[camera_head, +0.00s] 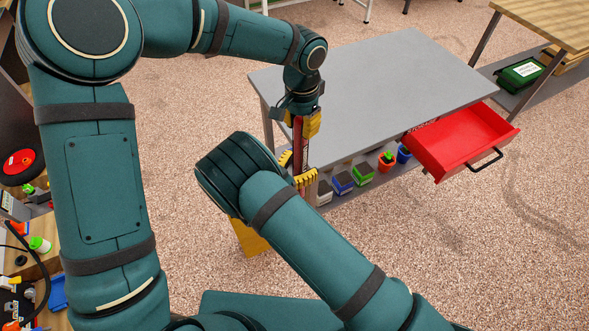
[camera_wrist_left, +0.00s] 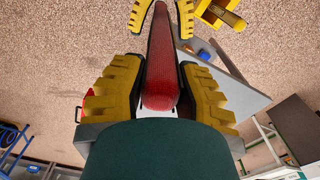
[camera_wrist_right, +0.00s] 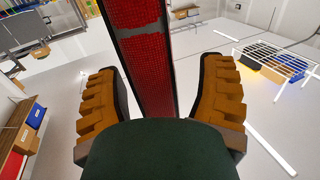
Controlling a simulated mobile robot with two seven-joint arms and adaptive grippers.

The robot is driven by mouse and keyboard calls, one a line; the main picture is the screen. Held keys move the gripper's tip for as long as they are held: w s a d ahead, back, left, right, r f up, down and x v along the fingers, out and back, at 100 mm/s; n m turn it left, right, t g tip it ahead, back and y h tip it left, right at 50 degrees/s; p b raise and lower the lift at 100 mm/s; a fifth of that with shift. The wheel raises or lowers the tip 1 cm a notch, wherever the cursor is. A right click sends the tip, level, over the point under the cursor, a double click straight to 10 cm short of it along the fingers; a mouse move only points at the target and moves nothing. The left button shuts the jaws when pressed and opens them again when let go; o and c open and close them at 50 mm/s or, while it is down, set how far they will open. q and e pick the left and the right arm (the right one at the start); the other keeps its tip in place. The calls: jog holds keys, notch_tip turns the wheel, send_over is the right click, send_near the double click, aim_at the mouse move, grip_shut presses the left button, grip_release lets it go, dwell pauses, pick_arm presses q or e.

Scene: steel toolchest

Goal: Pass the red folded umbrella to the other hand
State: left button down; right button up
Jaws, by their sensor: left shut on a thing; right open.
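The red folded umbrella (camera_head: 298,142) hangs roughly upright from my left gripper (camera_head: 304,124), which is shut on it near its upper end. In the left wrist view the umbrella (camera_wrist_left: 162,75) runs between my left fingers and on to the yellow fingers of my right gripper (camera_wrist_left: 162,14). My right gripper (camera_head: 297,170) is open lower down, with one finger on each side of the umbrella. In the right wrist view the umbrella (camera_wrist_right: 146,60) passes between the open fingers, with gaps on both sides. My right wrist hides its lower end in the head view.
A grey table (camera_head: 375,90) stands just behind the grippers, with an open red drawer (camera_head: 462,140) at its right. Small colored bins (camera_head: 363,176) sit on its lower shelf. A wooden bench (camera_head: 555,22) is at the far right. Open floor lies in front of the table.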

grip_shut()
pick_arm(q)
jog(key=c, duration=0.7)
grip_release()
notch_tip(320, 180, up, 12)
jog(key=shift+r, duration=0.1)
